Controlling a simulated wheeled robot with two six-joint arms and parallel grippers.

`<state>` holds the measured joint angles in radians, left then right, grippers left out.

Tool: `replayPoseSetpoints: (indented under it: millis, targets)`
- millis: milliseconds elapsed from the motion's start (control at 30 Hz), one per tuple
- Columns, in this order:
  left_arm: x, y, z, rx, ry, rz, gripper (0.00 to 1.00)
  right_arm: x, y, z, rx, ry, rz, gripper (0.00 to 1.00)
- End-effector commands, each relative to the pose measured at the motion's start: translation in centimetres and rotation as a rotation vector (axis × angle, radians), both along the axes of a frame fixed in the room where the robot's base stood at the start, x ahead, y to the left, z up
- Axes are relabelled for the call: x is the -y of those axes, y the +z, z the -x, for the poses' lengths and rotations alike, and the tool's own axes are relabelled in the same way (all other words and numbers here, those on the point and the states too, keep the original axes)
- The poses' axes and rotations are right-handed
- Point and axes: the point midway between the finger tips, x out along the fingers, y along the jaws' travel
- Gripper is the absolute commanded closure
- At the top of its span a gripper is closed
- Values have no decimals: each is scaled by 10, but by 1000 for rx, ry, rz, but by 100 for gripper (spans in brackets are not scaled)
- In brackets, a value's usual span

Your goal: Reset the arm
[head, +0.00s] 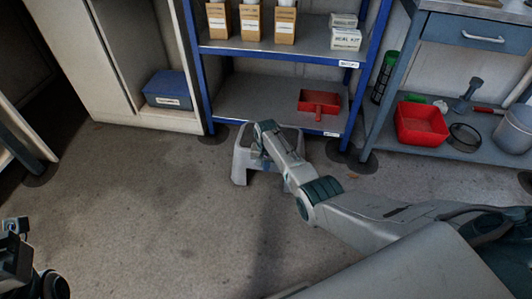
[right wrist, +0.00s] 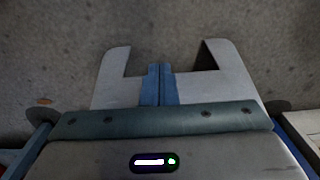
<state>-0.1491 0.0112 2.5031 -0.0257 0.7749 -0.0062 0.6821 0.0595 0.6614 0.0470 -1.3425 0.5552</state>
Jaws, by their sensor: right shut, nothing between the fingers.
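My right arm reaches from the lower right of the head view up to the middle of the floor. My left gripper cannot be made out; a dark part stands at the lower left edge of the head view.
A blue shelf rack (head: 197,70) holds boxes and a red dustpan-like item (head: 319,102). To its right a workbench (head: 425,60) has a red bin (head: 422,124) on its lower shelf. A cabinet (head: 75,45) with a blue box (head: 168,90) stands left. The left floor is clear.

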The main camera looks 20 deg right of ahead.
Motion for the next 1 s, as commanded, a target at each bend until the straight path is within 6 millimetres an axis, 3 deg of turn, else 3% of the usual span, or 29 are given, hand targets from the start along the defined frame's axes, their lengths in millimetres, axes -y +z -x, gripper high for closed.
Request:
replayPoseSetpoints:
  millis: [33,233,667,767,867,1000]
  targets:
    - [0,10,0,-6,-5,-6,64,0,16,0,0,0,0,100]
    - [-1,18,1,-14,-18,-20,64,0,42,0,0,0,0,100]
    - [-1,18,1,-18,-23,-25,64,0,49,-5,43,9,3,100]
    - [-1,18,1,-17,-23,-25,64,0,57,-21,188,39,15,100]
    - [-1,18,1,-17,-23,-25,64,-1,80,-45,434,92,44,100]
    - [-1,18,1,-17,-23,-25,64,-5,147,-68,847,175,113,100]
